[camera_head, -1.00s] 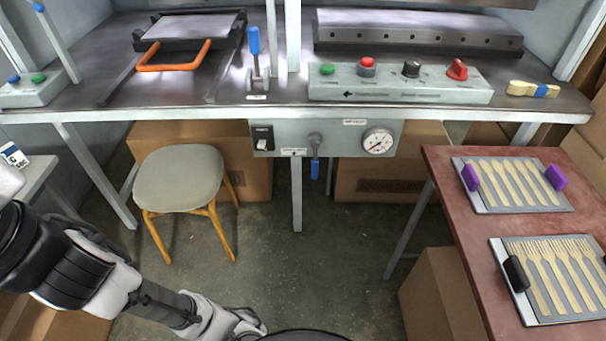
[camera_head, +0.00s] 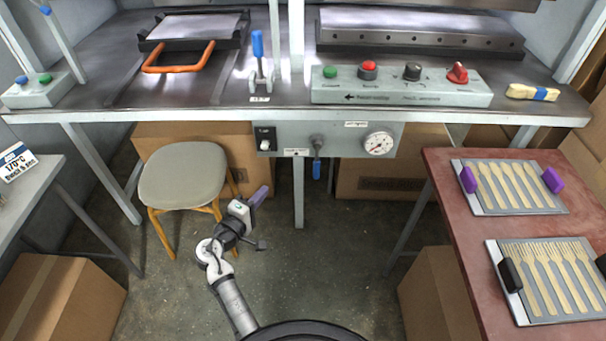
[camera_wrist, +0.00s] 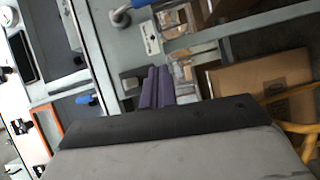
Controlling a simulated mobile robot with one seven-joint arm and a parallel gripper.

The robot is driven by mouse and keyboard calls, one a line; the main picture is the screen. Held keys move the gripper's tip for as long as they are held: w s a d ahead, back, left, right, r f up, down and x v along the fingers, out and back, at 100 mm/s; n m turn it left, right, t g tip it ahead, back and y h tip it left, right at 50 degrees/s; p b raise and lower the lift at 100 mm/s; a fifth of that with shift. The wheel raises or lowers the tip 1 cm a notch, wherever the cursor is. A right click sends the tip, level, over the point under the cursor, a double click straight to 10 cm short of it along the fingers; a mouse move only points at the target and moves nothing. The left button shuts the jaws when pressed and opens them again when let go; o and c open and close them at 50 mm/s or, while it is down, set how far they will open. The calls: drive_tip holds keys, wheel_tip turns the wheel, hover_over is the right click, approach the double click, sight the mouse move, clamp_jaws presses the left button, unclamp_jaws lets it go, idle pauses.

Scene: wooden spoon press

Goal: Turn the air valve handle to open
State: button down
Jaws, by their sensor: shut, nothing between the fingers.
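The air valve (camera_head: 316,143) is on the front of the grey panel under the bench, with its blue handle (camera_head: 316,168) hanging straight down. In the wrist view, the blue handle (camera_wrist: 140,3) shows only partly at the top edge. My gripper (camera_head: 259,195) has purple fingers, which are shut and empty. In the head view it appears left of and a little below the handle, apart from it, in front of the stool. The purple fingers (camera_wrist: 157,87) show side by side in the wrist view.
A pressure gauge (camera_head: 379,143) is right of the valve and a black switch (camera_head: 265,139) left of it. A stool (camera_head: 183,177) stands at left. A red table (camera_head: 455,240) with utensil trays is at right. The floor below the valve is clear.

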sight(317, 162)
drive_tip(key=shift+s+d+f+g+h, duration=0.15)
drive_tip(key=shift+s+d+f+h, duration=0.2)
drive_tip(key=shift+d, duration=0.25)
drive_tip(key=shift+s+d+f+g+h, duration=0.2)
drive_tip(key=shift+d+f+h, duration=0.15)
drive_tip(key=shift+d, duration=0.2)
drive_tip(key=shift+w, duration=0.15)
drive_tip(key=s+d+p+x, duration=0.1)
drive_tip(key=d+p+x, duration=0.1)
drive_tip(key=x, duration=1)
drive_tip(key=shift+d+p, duration=0.35)
drive_tip(key=shift+p, duration=0.4)
drive_tip(key=shift+d+f+n+b, duration=0.1)
drive_tip(key=shift+d+n+b, duration=0.2)
drive_tip(key=shift+b, duration=0.55)
